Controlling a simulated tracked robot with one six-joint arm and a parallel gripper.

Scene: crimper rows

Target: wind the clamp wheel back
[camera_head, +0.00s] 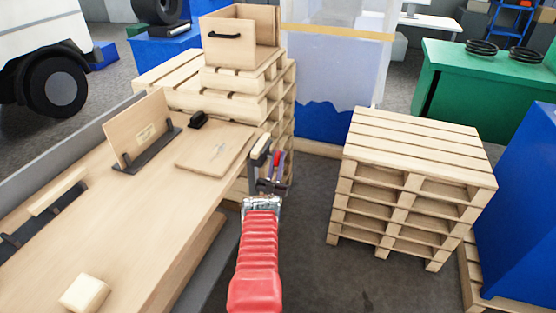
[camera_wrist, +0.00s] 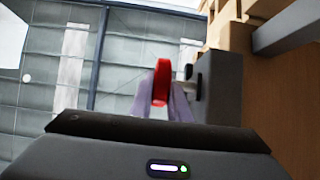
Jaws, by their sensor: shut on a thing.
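The red clamp wheel (camera_head: 277,157) is at the right edge of the workbench, by the far corner. In the wrist view the wheel (camera_wrist: 161,82) is seen nearly edge-on, on a short pale shaft out of a dark grey block (camera_wrist: 222,88). My gripper (camera_wrist: 166,103) is shut on the wheel, with pale purplish fingers at its sides. In the head view my gripper (camera_head: 275,170) is small, at the end of my red arm, and finger detail is hard to make out. How far the wheel is wound cannot be told.
The wooden workbench (camera_head: 150,205) carries a flat board (camera_head: 208,155), an upright panel (camera_head: 137,128), a small black item (camera_head: 198,120) and a pale block (camera_head: 85,292). A pallet stack (camera_head: 415,150) stands right. Dark floor (camera_head: 325,270) between bench and stack is clear.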

